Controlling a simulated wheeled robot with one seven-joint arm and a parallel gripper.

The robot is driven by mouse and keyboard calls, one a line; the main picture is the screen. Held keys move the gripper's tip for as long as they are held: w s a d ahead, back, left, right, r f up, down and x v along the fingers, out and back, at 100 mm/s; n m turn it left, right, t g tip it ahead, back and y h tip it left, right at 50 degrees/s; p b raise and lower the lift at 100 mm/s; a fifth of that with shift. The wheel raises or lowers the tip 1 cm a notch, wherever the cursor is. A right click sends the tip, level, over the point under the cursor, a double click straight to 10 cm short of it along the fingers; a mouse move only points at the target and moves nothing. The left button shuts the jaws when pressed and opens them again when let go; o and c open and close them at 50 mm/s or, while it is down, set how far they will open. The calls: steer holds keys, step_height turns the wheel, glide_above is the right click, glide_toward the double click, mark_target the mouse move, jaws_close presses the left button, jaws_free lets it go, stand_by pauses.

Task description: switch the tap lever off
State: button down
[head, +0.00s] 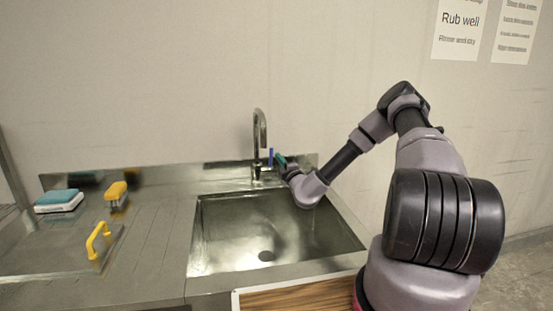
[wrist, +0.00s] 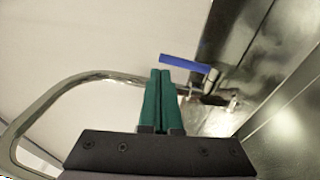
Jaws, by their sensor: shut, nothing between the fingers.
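The tap (head: 259,135) is a chrome gooseneck spout behind the sink. Its lever (wrist: 185,63) is a blue bar on a metal joint, just beyond my fingertips in the wrist view. In the head view the lever (head: 271,156) stands upright beside the spout. My gripper (wrist: 160,72) has green fingers, pressed together with nothing between them. In the head view my gripper (head: 279,159) is just right of the lever. The fingertips look very close to the lever, but I cannot tell whether they touch it. The spout (wrist: 62,85) also curves along the left in the wrist view.
The steel sink basin (head: 265,255) lies below my arm and looks empty. On the drainboard at left are a blue-and-white sponge-like block (head: 59,200), a yellow item (head: 116,193) and a yellow handle (head: 98,240). A low backsplash (head: 215,172) runs along the wall.

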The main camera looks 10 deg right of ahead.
steer(key=r+v, duration=0.1)
steer(key=v, duration=0.8)
steer(key=shift+s+r, duration=0.1)
steer(key=shift+s, duration=0.05)
